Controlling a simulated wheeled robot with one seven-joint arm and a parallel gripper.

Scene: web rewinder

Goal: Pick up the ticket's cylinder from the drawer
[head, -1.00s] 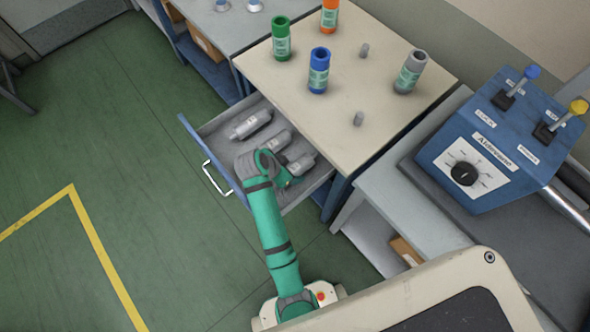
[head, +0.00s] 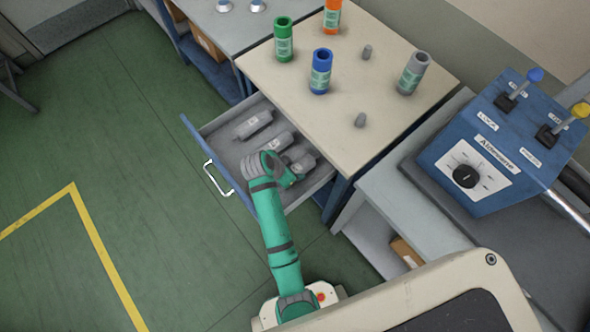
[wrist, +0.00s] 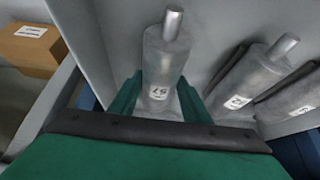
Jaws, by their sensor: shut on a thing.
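The open drawer (head: 222,140) holds three grey metal cylinders in a row. The far cylinder (head: 253,125) and the middle cylinder (head: 278,142) lie flat and apart from my gripper. The near cylinder (head: 305,161) is at my gripper (head: 294,174), which partly covers it. In the wrist view my gripper (wrist: 160,100) has its green fingers shut on both sides of this cylinder (wrist: 166,58). Its small label is upside down and hard to read. Two other labelled cylinders (wrist: 248,80) (wrist: 290,98) lie to the right. I cannot tell whether the held cylinder is clear of the drawer floor.
The cream cabinet top (head: 330,120) carries green (head: 283,40), blue (head: 320,72), orange (head: 332,16) and grey (head: 413,74) labelled cylinders and two small grey pegs. A blue control box (head: 500,150) stands at right. Green floor lies open at left. A cardboard box (wrist: 30,50) shows in the wrist view.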

